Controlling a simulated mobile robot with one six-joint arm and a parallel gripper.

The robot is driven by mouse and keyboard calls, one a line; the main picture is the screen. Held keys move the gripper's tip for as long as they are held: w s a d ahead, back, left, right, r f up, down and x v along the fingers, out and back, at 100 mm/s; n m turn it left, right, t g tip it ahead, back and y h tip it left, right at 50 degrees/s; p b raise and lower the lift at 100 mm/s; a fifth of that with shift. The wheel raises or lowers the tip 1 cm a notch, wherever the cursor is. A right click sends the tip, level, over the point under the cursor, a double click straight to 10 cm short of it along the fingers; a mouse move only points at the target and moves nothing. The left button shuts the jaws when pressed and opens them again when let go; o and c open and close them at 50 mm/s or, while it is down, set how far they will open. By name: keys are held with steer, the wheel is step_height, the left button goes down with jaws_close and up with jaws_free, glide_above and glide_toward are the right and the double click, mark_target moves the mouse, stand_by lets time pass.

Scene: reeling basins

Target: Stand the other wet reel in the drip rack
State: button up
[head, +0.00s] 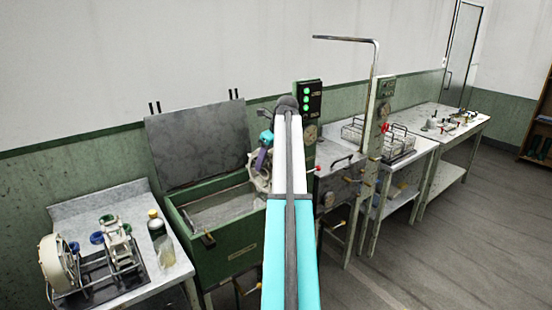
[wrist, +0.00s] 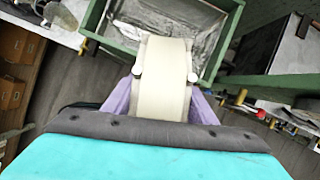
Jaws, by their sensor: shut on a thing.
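My gripper (wrist: 165,78) is shut on a cream-white reel (wrist: 163,55), with a purple finger on each side of its broad band. In the wrist view the reel is above the open green basin (wrist: 222,80). In the head view the reel (head: 260,182) shows partly behind my arm, over the right part of the basin (head: 228,253). The wire drip rack (head: 398,150) stands on the table to the right of the basin, apart from my gripper. Its slots are too small to make out.
The basin's grey lid (head: 198,142) stands open. A tall bent pipe (head: 376,75) and a post with a red knob (head: 383,128) stand between basin and rack. A left table holds a winding device (head: 115,255) and a bottle (head: 160,240). Floor is clear at front right.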

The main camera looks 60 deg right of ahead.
steer(key=w+a+f+n+g+y, duration=0.1)
steer(key=w+a+f+n+y, duration=0.3)
steer(key=a, duration=1.1)
steer(key=w+a+f+n+g+h, duration=0.1)
steer(key=w+a+f+n+g, duration=0.15)
steer(key=w+a+n, duration=0.8)
steer(key=a+f+n+g+y, duration=0.1)
steer(key=a+f+n+y, duration=0.15)
steer(key=a, duration=1.55)
steer(key=s+a+f+n+g+h+b, duration=0.1)
steer(key=a+f+n, duration=0.3)
steer(key=a, duration=0.6)
steer(key=s+a+f+n+g+b, duration=0.1)
steer(key=s+a+f+n+b, duration=0.1)
steer(key=a, duration=0.7)
step_height(320, 180, down, 3)
steer(key=n+b, duration=0.1)
steer(key=n, duration=0.2)
steer(key=shift+s+a+g+h, duration=0.2)
steer(key=shift+a+g+h, duration=0.15)
steer(key=shift+a, duration=0.05)
steer(key=shift+s+r, duration=0.1)
